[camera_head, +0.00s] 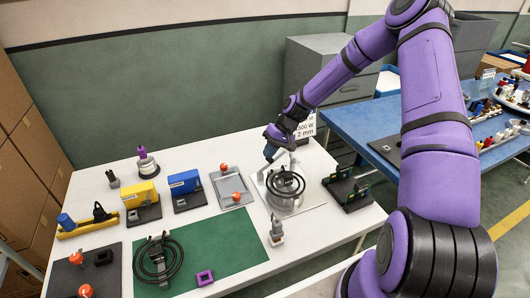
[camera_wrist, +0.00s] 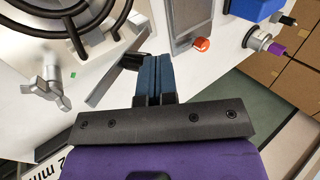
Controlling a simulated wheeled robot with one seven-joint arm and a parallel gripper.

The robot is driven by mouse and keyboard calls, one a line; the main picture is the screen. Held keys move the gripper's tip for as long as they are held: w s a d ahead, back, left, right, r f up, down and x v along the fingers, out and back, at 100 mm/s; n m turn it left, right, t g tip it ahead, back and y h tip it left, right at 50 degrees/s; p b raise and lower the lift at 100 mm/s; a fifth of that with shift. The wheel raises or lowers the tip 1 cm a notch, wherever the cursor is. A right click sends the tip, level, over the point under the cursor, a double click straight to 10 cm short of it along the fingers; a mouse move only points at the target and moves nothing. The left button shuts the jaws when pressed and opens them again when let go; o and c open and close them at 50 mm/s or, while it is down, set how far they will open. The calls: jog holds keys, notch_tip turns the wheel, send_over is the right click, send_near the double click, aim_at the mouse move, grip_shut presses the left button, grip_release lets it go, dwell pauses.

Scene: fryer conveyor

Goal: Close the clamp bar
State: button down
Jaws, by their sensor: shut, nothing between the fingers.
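A metal fixture plate (camera_head: 297,209) on the white table holds a black coiled heating element (camera_head: 285,184). The coil also shows at the upper left of the wrist view (camera_wrist: 70,35). A silver bar (camera_wrist: 108,88) with a dark end lies by the fixture in the wrist view; it looks like the clamp bar, and I cannot tell its exact angle. A silver wing-shaped knob (camera_wrist: 52,92) stands to its left. My gripper (camera_wrist: 153,60) is shut and empty, its blue fingertips just right of the bar's dark end; contact is unclear. In the head view my gripper (camera_head: 270,151) is at the fixture's back edge.
A grey tray (camera_head: 229,187) with a red-knobbed part stands left of the fixture. Blue (camera_head: 187,189) and yellow (camera_head: 141,197) blocks stand further left. A green mat (camera_head: 200,250) with another coil is in front. A black rack (camera_head: 347,188) stands close on the right.

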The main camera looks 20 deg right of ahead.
aim_at(276, 160)
jog(key=shift+d+f+y, duration=0.3)
jog(key=shift+d+y, duration=0.2)
jog(key=shift+y, duration=0.1)
jog(key=shift+d+f+y, duration=0.25)
jog(key=shift+d+y, duration=0.2)
jog(key=shift+y, duration=0.15)
jog(key=y, duration=0.1)
jog(key=d+f+y, duration=0.1)
jog(key=shift+d+f+y, duration=0.15)
jog(key=shift+d+y, duration=0.15)
jog(key=shift+d+f, duration=0.3)
jog(key=shift+f, duration=0.05)
jog(key=shift+a, duration=0.1)
jog(key=shift+s+a+f, duration=0.25)
jog(key=shift+a+f, duration=0.15)
jog(key=shift+a, duration=0.2)
jog(key=shift+w+a+r, duration=0.1)
jog(key=shift+r, duration=0.25)
jog(key=r, duration=0.1)
jog(key=d+r, duration=0.1)
jog(key=r, duration=0.2)
jog(key=shift+w+d+r, duration=0.1)
jog(key=shift+d, duration=0.3)
jog(key=f+v, duration=0.1)
jog(key=v, duration=0.8)
jog(key=shift+d, duration=0.45)
